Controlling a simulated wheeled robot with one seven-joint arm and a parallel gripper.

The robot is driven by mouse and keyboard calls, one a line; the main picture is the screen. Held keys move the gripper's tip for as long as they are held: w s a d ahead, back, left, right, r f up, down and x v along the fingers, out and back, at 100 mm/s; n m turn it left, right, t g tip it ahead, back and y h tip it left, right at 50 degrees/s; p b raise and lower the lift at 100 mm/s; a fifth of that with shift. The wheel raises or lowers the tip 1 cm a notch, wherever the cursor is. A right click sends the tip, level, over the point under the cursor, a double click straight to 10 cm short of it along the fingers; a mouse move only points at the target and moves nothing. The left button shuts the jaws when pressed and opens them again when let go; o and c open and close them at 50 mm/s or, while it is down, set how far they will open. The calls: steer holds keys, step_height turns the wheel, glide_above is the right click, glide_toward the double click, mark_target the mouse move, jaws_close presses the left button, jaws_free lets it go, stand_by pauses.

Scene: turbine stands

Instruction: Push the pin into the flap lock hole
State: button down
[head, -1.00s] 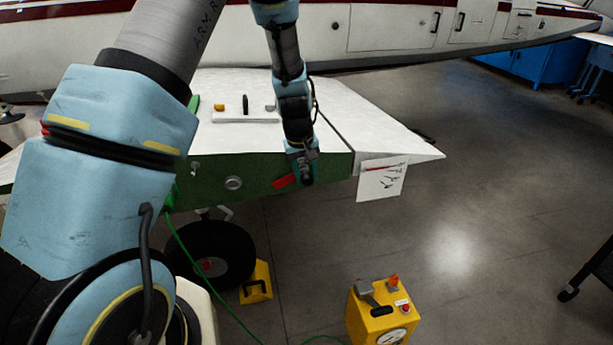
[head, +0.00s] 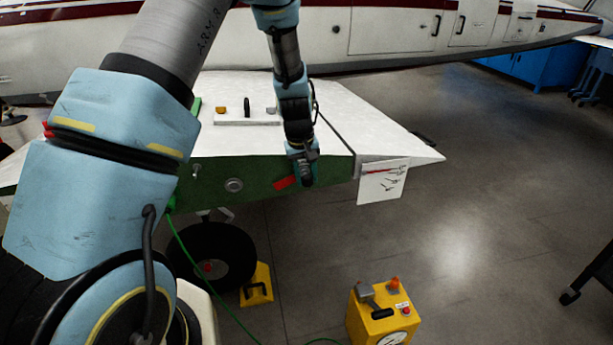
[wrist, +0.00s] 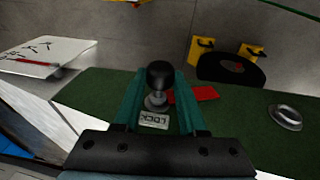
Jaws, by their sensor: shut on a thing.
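My gripper (wrist: 158,92) reaches down to the green edge (wrist: 90,96) of the white panel. In the head view my gripper (head: 303,178) is at that green edge, left of its right end. Its two teal fingers are shut on the pin (wrist: 160,73), which has a black knob. A round metal collar (wrist: 156,102) shows just below the knob, beside a small plate marked LOCK (wrist: 154,120). A red tag (wrist: 204,93) lies right of the pin in the wrist view. The hole is hidden, so I cannot tell how deep the pin sits.
A round metal fitting (head: 233,185) sits on the green edge. A wheel (head: 215,253), a yellow chock (head: 258,284) and a yellow box (head: 382,318) stand below. The floor to the right is mostly clear.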

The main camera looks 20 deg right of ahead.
steer(key=shift+w+r, duration=0.15)
steer(key=shift+w, duration=0.4)
steer(key=c, duration=0.7)
jaws_free()
steer(key=o, duration=0.5)
steer(key=shift+s, duration=0.2)
steer(key=shift+c, duration=0.2)
steer(key=shift+s+a+r+p, duration=0.2)
steer(key=shift+r+p, duration=0.55)
steer(key=shift+r, duration=0.35)
steer(key=shift+s+a+r+p, duration=0.15)
steer(key=shift+r+p, duration=0.65)
steer(key=shift+r, duration=0.3)
steer(key=shift+s+a+r+p, duration=0.2)
steer(key=shift+r+p, duration=0.55)
steer(key=shift+r, duration=0.35)
steer(key=shift+w+a, duration=0.1)
